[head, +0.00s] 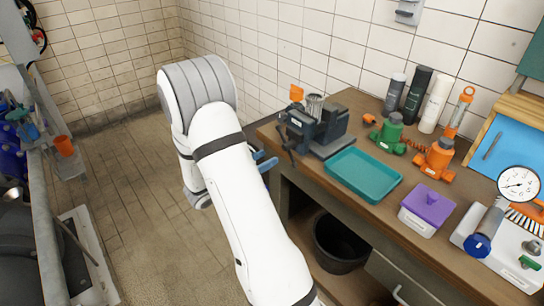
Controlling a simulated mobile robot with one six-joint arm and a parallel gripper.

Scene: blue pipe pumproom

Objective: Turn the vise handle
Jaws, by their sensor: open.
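The dark grey vise (326,128) stands at the near left corner of the wooden workbench. Its dark handle (288,146) hangs at the vise's left end, over the bench edge. A silvery cylinder and an orange piece show at the top of the vise. My gripper (267,161) shows only as blue fingers beside my white arm. It is open and lies left of and below the handle in the picture, apart from it. The rest of my gripper is hidden behind my arm.
On the workbench are a teal tray (362,174), a purple-lidded box (428,208), green (390,134) and orange (435,160) valves, several bottles and a gauge (518,184). A black bucket (340,243) sits below. The tiled floor left of the bench is clear.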

